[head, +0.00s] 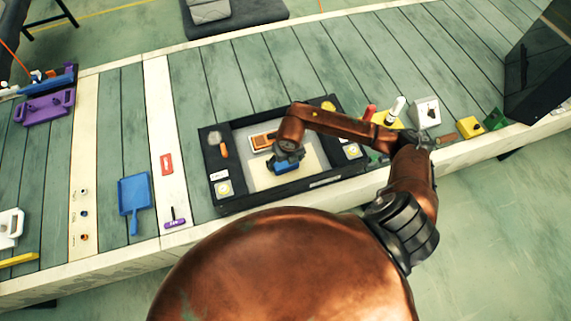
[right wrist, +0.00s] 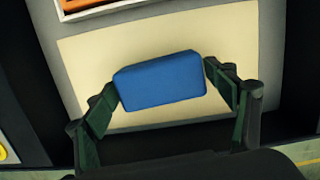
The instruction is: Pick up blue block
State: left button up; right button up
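The blue block (head: 285,167) is over the cream panel (head: 309,158) of a black-framed tray (head: 276,197) on the table. My right gripper (head: 288,157) reaches down onto the block from above and hides part of it. In the right wrist view the blue block (right wrist: 160,81) lies between the two fingertips of my right gripper (right wrist: 161,80), which appear to touch its two ends. Whether the block rests on the panel or is slightly raised, I cannot tell. My left gripper is not in view.
An orange item (head: 262,141) lies in the tray beside the block. A blue dustpan (head: 134,195) and a red piece (head: 167,163) lie to the left. A white box (head: 426,112) and a yellow block (head: 467,121) stand right of the tray. A dark panel (head: 540,70) rises at far right.

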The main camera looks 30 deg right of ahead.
jog(key=c, duration=0.5)
jog(key=shift+r, duration=0.15)
